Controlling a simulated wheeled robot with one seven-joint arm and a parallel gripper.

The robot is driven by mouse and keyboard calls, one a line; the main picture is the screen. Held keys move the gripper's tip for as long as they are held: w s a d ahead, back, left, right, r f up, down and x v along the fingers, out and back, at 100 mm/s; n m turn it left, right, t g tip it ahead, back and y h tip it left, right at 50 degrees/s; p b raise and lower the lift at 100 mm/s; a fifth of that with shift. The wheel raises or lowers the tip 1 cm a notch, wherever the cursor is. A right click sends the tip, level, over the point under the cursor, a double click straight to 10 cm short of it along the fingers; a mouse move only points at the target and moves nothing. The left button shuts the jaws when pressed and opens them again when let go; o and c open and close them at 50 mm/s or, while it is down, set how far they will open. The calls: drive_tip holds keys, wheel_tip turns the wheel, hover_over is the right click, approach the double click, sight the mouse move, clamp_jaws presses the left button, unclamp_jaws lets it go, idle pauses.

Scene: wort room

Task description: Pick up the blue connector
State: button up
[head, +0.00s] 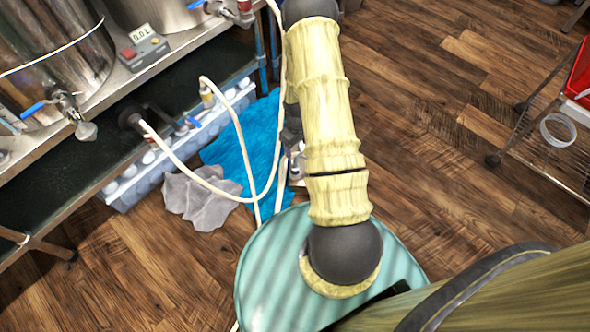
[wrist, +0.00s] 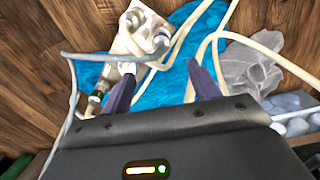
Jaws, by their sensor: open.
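My gripper (wrist: 161,67) is open in the wrist view, its two dark purple fingers spread above a blue cloth on the floor. No object shows clearly held between the fingers. A pale fitting with a cream hose lies close by the left finger. I cannot make out for sure which part is the blue connector. A small blue handle (head: 192,122) shows beside the hose under the bench in the head view. My arm hides most of the gripper in the head view.
The blue cloth (head: 252,140) and a grey rag (head: 202,198) lie on the wooden floor. Cream hoses (head: 240,140) loop over them. A metal pump-like unit (wrist: 140,35) sits on the cloth. A wire cart (head: 550,150) is at right.

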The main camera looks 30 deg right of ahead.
sight(296, 164)
wheel_tip(296, 164, down, 12)
drive_tip(key=b, duration=0.6)
drive_tip(key=f+b, duration=0.4)
drive_tip(key=f, duration=0.1)
drive_tip(key=shift+w+a+f, duration=0.15)
drive_tip(key=shift+w, duration=0.15)
drive_tip(key=shift+c, duration=0.4)
drive_tip(key=c, duration=1)
wheel_tip(296, 164, up, 10)
drive_tip(key=p, duration=0.5)
